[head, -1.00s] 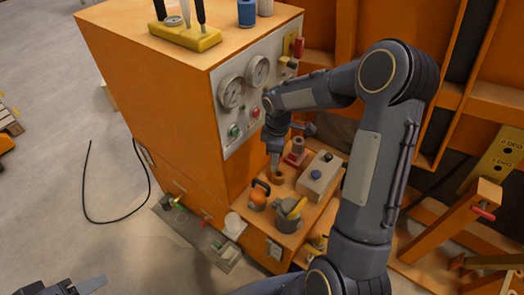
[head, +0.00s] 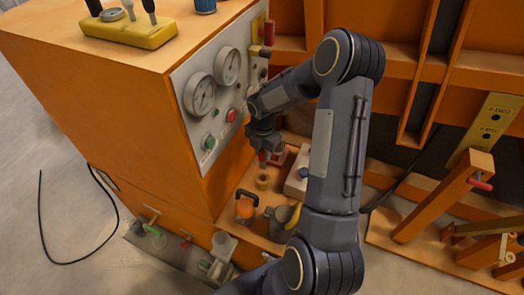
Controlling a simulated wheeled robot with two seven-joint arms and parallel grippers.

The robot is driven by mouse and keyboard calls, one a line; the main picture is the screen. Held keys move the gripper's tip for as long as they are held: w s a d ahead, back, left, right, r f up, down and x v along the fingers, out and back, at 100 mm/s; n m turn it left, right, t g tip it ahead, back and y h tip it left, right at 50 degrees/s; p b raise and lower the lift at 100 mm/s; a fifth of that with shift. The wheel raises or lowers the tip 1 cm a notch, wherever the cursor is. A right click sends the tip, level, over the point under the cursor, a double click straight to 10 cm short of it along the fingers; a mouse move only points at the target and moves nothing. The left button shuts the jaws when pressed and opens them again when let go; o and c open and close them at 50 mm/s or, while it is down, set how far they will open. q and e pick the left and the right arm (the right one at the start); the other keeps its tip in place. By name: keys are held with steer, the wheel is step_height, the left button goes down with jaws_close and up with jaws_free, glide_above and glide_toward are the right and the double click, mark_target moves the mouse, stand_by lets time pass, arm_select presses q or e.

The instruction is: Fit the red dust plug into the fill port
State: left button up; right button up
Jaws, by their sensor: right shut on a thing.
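My right gripper (head: 263,148) is above the low orange shelf in front of the gauge cabinet, pointing down. It is shut on the small red dust plug (head: 262,158), of which only a little shows below the fingers. A short brown ring-shaped fitting (head: 263,181), which looks like the fill port, stands on the shelf just below the plug. The plug appears apart from it and above it. A red block (head: 279,157) sits right behind the gripper, partly hidden. My left gripper is out of view.
An orange-handled item (head: 245,206) and a grey cup-like part (head: 279,218) stand in front of the fitting. A pale box (head: 297,181) is to its right, partly behind my arm. The cabinet's gauge panel (head: 216,100) rises close on the left.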

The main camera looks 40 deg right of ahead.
mark_target(263, 157)
steer(key=shift+f+b, duration=2.1)
steer(key=shift+f, duration=0.85)
steer(key=shift+f+b, duration=1.9)
steer(key=shift+f, duration=0.75)
steer(key=o, duration=1)
steer(key=shift+r, duration=0.15)
step_height(263, 157, up, 8)
steer(key=shift+f, duration=0.2)
steer(key=shift+p, duration=0.3)
